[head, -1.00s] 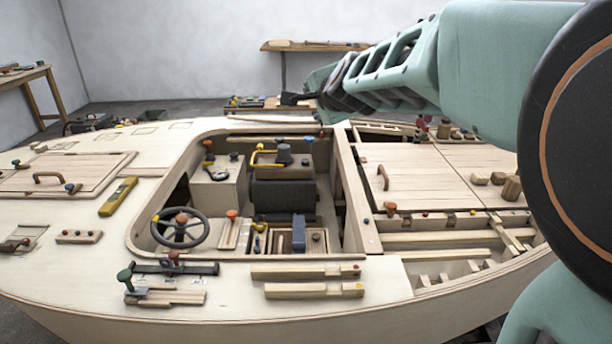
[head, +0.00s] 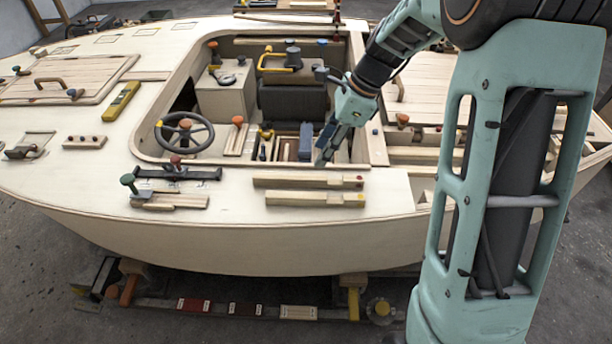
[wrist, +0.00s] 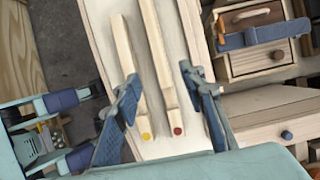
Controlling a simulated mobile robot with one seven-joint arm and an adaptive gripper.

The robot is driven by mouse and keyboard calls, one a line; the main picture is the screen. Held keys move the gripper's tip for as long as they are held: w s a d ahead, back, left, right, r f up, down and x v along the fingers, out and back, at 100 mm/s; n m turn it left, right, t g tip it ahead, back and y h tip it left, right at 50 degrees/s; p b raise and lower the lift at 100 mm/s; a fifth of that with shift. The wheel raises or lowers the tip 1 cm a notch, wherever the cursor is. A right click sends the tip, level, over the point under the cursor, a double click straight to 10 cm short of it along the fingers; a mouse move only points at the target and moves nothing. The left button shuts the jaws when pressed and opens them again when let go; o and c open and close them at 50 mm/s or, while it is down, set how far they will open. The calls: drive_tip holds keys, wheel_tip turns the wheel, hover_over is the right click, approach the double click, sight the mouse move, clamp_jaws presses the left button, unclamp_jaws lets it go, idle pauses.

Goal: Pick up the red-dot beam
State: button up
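The red-dot beam (head: 300,181) is a pale wooden bar lying on the deck in front of the cockpit, with a red dot at its right end. In the wrist view the red-dot beam (wrist: 158,60) lies between the finger lines. A similar yellow-dot beam (head: 300,198) lies parallel, nearer the deck's front edge; in the wrist view (wrist: 127,55) the left finger partly overlaps it. My gripper (head: 322,160) is above the red-dot beam's right part, pointing down. In the wrist view my gripper (wrist: 158,78) has its fingers wide apart, with nothing held.
The cockpit opening with a steering wheel (head: 184,134) and a blue-handled thing (head: 306,140) lies behind the beams. A black bar fixture (head: 178,173) and a green-knobbed wooden block (head: 168,200) stand to the left. The deck right of the beams is clear.

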sight(306, 176)
drive_tip(key=b+x, duration=0.1)
drive_tip(key=x, duration=0.9)
drive_tip(key=shift+s+d, duration=0.1)
clamp_jaws()
